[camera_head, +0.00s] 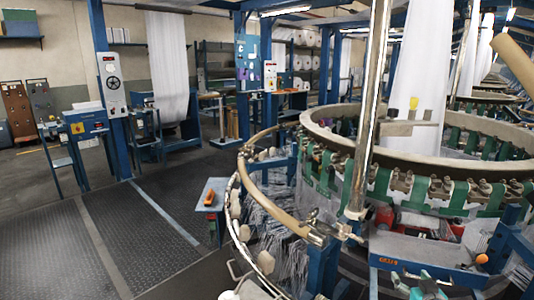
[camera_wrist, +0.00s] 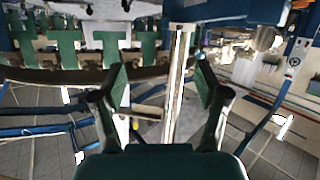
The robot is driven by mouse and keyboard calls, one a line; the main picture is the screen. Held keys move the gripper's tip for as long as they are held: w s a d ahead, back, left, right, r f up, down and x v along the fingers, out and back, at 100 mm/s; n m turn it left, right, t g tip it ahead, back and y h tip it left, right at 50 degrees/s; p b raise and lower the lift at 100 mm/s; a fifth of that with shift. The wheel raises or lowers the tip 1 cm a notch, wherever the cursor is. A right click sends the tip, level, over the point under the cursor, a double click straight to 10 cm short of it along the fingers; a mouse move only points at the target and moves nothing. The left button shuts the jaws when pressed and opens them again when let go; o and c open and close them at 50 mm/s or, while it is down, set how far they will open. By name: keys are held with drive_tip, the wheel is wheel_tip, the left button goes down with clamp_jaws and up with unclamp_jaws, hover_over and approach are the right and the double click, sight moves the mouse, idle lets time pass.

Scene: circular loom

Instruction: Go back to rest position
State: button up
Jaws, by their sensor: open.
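My gripper (camera_wrist: 161,68) shows in the wrist view with its two dark, green-padded fingers spread apart and nothing between them. Behind the gap stands an upright metal post (camera_wrist: 178,85), apart from the fingers as far as I can tell. The circular loom (camera_head: 330,130) fills the right of the head view, with a pale ring and green straps around it. Its green straps (camera_wrist: 111,45) also show at the upper left of the wrist view. I cannot clearly make out my gripper in the head view.
A metal pole (camera_head: 368,110) rises at the loom's near side. A small stand (camera_head: 212,186) holds an orange tool (camera_head: 209,198) left of the loom. A blue control box (camera_head: 85,122) stands farther left. The dark floor (camera_head: 130,240) at the lower left is clear.

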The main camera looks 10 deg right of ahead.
drive_tip(key=s+a+f, duration=0.7)
drive_tip(key=s+a, duration=0.3)
drive_tip(key=s+a+f, duration=0.7)
drive_tip(key=s+a, duration=0.2)
drive_tip(key=s, duration=0.1)
drive_tip(key=s+a+r+y, duration=0.1)
drive_tip(key=s+a+r, duration=0.1)
drive_tip(key=s, duration=0.7)
drive_tip(key=s+a+r+n+y, duration=0.1)
drive_tip(key=s+a+r, duration=0.2)
drive_tip(key=s+a, duration=0.2)
drive_tip(key=s+a+r+n+y, duration=0.1)
drive_tip(key=s+a+r+y, duration=0.1)
drive_tip(key=s, duration=1)
drive_tip(key=shift+s+a+r+t, duration=0.3)
drive_tip(key=shift+s+a, duration=0.05)
drive_tip(key=shift+a, duration=0.3)
